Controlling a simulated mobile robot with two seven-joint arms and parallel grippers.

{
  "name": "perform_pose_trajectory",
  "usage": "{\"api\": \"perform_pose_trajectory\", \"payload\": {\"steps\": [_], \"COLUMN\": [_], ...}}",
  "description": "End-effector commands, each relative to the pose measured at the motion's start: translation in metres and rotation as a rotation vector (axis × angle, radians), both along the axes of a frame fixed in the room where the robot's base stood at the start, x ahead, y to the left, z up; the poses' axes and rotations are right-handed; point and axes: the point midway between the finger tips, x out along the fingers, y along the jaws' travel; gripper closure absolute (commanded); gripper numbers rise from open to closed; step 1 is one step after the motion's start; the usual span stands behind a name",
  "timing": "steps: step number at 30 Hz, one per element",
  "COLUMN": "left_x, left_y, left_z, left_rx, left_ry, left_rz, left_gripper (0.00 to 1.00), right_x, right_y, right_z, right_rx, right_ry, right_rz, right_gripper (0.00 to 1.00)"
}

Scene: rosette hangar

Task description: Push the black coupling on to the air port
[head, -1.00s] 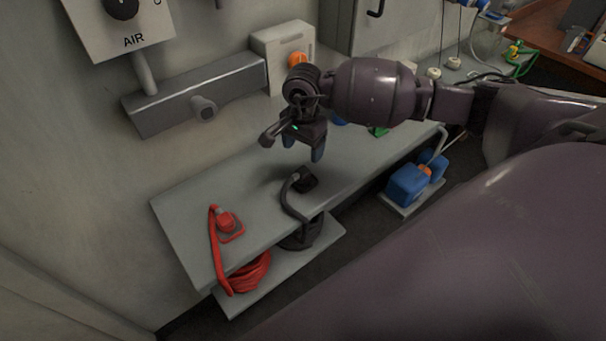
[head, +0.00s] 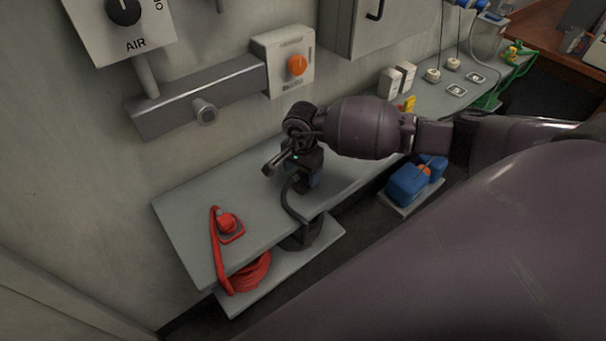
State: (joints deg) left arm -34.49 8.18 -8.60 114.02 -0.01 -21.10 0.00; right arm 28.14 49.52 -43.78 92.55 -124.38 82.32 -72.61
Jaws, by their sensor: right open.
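My right gripper (head: 308,183) points down over the bench at the black coupling. Its fingers are open, one on the near side of the coupling; the coupling itself is mostly hidden behind the gripper. The black hose (head: 291,202) runs from the coupling over the bench's front edge to a dark coil (head: 303,233) on the shelf below. The air port (head: 204,112) is a grey round stub sticking out of a grey wall rail, up and left of the gripper. My left gripper is not in view.
A red coupling (head: 229,225) with a red hose lies on the bench (head: 186,213), left of the black hose. A dial panel marked AIR (head: 127,30) and a box with an orange knob (head: 297,65) are on the wall. Blue containers (head: 408,184) stand low at right.

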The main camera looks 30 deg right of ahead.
Motion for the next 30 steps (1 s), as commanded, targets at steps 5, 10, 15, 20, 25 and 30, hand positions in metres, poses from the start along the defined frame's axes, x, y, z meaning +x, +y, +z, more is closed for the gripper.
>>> {"api": "perform_pose_trajectory", "payload": {"steps": [5, 10, 15, 20, 25, 30], "left_x": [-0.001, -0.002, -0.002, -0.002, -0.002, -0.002], "left_y": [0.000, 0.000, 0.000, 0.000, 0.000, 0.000], "left_z": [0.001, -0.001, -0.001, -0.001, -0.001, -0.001], "left_rx": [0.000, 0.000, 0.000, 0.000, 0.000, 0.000], "left_ry": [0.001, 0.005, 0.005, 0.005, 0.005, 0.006], "left_rz": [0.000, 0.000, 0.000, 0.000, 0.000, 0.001], "left_gripper": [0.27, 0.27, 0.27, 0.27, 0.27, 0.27], "right_x": [0.000, 0.000, 0.000, 0.000, 0.000, 0.000], "right_y": [0.000, 0.000, 0.000, 0.000, 0.000, 0.000], "right_z": [-0.017, -0.019, -0.019, -0.019, -0.019, -0.018], "right_rx": [0.000, 0.000, 0.000, -0.001, -0.001, -0.001], "right_ry": [0.000, -0.001, 0.000, 0.000, 0.000, -0.001], "right_rz": [-0.001, 0.000, 0.000, 0.000, 0.000, 0.000], "right_gripper": [0.27, 0.27, 0.27, 0.44, 0.70, 0.78]}}
